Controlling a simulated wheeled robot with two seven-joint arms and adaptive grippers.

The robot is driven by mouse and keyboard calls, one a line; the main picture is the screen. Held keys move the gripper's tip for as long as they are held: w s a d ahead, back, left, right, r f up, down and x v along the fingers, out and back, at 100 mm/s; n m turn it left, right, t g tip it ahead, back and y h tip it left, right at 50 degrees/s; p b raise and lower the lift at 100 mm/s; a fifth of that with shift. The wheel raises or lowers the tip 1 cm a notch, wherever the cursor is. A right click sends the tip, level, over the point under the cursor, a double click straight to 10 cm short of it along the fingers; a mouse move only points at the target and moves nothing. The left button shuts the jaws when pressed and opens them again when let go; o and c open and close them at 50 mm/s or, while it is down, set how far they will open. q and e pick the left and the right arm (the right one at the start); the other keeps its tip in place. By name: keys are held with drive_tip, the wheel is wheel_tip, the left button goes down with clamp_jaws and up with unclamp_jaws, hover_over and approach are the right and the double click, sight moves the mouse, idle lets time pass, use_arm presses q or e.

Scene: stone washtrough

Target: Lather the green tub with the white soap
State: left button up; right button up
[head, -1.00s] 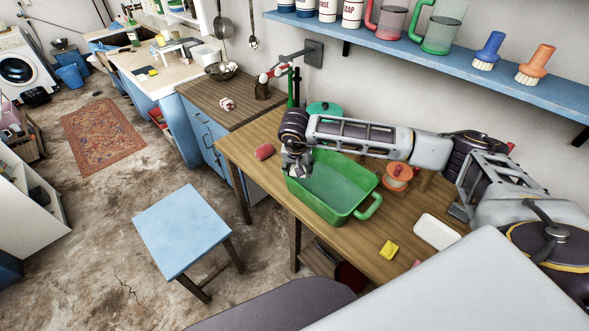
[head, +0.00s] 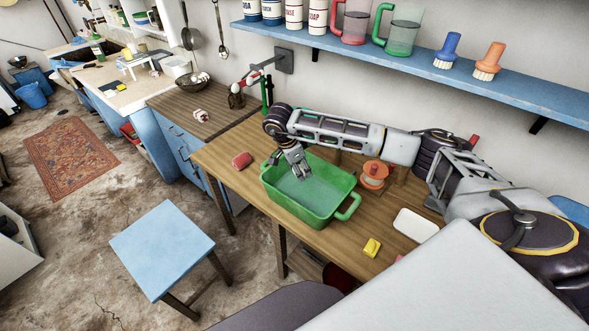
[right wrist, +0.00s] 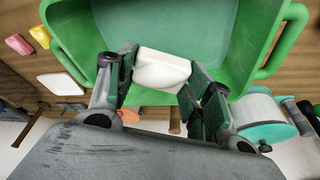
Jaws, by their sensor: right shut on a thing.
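The green tub (head: 290,209) stands on the wooden table, open at the top, with a loop handle at its near right end. My right gripper (head: 301,176) reaches over the tub from above, its fingers pointing down into the opening. In the right wrist view the gripper (right wrist: 160,88) is shut on the white soap (right wrist: 160,72), a pale block between the two fingers. The tub (right wrist: 69,30) fills the background behind the soap. I cannot tell whether the soap touches the tub. In the head view the fingers largely hide the soap. My left gripper is not in view.
A blue stool (head: 163,247) stands in front. A blue shelf (head: 420,73) with brushes and jugs hangs above.

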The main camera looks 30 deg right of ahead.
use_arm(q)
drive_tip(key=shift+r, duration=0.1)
use_arm(e)
drive_tip(key=d+m, duration=0.1)
drive_tip(key=m, duration=0.1)
drive_tip(key=d+m+g, duration=0.1)
drive_tip(key=m, duration=0.1)
drive_tip(key=shift+s+r, duration=0.15)
drive_tip(key=shift+s, duration=0.2)
drive_tip(key=shift+f+b, duration=3.3)
drive_tip(key=shift+f, duration=2.7)
drive_tip(key=shift+f+b, duration=0.45)
drive_tip(key=shift+f, duration=0.25)
drive_tip(key=shift+f+b, duration=0.55)
drive_tip(key=shift+f, duration=0.15)
use_arm(q)
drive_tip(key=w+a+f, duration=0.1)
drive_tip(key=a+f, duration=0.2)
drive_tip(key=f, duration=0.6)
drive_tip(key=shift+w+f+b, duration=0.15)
drive_tip(key=shift+b, duration=0.15)
use_arm(e)
drive_tip(key=shift+f, duration=0.4)
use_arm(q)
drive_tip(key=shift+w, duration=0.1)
